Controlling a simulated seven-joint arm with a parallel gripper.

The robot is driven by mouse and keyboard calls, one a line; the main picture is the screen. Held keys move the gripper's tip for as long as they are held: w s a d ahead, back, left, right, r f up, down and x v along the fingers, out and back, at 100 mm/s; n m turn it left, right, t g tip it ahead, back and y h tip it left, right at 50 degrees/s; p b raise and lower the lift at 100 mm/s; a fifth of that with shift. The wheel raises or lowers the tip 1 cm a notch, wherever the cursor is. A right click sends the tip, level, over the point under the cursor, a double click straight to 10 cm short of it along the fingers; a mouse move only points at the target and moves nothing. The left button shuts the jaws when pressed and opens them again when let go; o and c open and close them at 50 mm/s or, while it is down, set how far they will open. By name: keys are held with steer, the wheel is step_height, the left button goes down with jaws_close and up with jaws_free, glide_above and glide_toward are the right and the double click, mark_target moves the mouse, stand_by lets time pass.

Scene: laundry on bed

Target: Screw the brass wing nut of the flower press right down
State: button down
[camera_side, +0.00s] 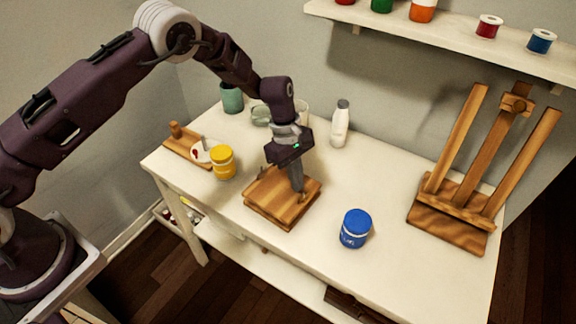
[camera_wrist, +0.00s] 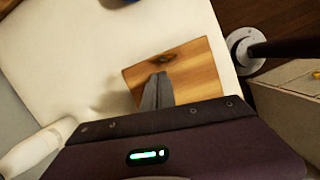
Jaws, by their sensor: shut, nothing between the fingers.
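The flower press (camera_side: 268,203) is a square of stacked wooden boards lying flat on the white table; its top board also shows in the wrist view (camera_wrist: 200,72). My gripper (camera_side: 299,190) points down over the right part of the press, its fingers shut together with nothing between them. In the wrist view the closed fingertips (camera_wrist: 161,76) are over the top board. A small brass-coloured bit, likely the wing nut (camera_side: 304,197), shows right at the fingertips; I cannot tell its height or whether the fingers touch it. A dark spot on the board shows just beyond the fingertips in the wrist view.
A blue jar (camera_side: 355,228) is to the right, a white bottle (camera_side: 340,124) behind. A wooden easel (camera_side: 450,205) stands at the right end. The table front is clear.

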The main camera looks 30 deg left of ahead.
steer(key=shift+s+d, duration=0.15)
steer(key=shift+d, duration=0.45)
steer(key=shift+d+m+g, duration=0.15)
steer(key=shift+m+g, duration=0.15)
steer(key=shift+m, duration=0.9)
